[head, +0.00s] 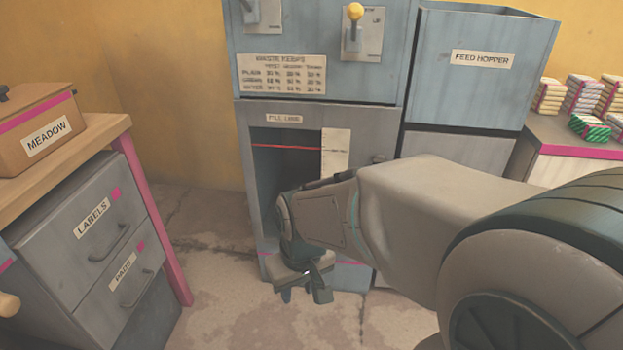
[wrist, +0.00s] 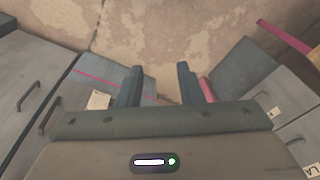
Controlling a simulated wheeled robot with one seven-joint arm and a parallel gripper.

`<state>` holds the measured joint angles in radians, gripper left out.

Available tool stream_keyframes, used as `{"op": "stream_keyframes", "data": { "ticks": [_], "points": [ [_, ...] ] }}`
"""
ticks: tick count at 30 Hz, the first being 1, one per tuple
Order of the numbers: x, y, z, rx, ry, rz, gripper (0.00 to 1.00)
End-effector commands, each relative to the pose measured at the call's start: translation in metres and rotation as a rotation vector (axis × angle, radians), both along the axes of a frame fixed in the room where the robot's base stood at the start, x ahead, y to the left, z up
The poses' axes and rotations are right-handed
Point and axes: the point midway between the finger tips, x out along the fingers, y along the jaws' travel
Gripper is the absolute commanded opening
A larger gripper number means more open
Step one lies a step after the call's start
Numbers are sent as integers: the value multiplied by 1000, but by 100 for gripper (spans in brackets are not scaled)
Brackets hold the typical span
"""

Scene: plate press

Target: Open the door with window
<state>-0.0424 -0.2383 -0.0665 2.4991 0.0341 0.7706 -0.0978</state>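The door with the window (head: 254,117) is the grey front of the blue press's lower part in the head view. It looks shut. Its dark window area (head: 300,138) shows a red line and a pale paper strip, under a "FILL LINE" label. A small dark fitting, perhaps a handle, is at its right edge, partly behind my arm. My gripper (head: 304,292) hangs low in front of the door, pointing down, and hides the door's lower middle. In the wrist view my gripper (wrist: 159,84) has its two fingers apart with nothing between them.
A blue "FEED HOPPER" bin (head: 470,75) stands right of the press. A grey drawer cabinet (head: 75,215) is under a pink-edged bench at left, with a "MEADOW" box (head: 50,140) on top. Floor (head: 225,310) is free between cabinet and press. Stacked packs (head: 585,95) sit at far right.

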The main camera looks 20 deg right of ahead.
Motion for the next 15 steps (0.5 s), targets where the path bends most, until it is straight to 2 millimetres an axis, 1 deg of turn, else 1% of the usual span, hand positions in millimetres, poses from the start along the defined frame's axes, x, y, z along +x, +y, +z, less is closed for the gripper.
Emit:
{"op": "stream_keyframes", "data": {
  "ticks": [1, 5, 6, 11, 12, 15],
  "points": [
    [10, -2, -16, 5, 7, 13, 34],
    [36, -12, -55, -3, -10, 54, 34],
    [43, -16, -67, -13, -17, 67, 34],
    [63, -38, -118, -84, -33, 117, 34],
    [66, -45, -131, -111, -36, 131, 34],
    [72, -67, -161, -189, -40, 170, 34]
  ]
}}
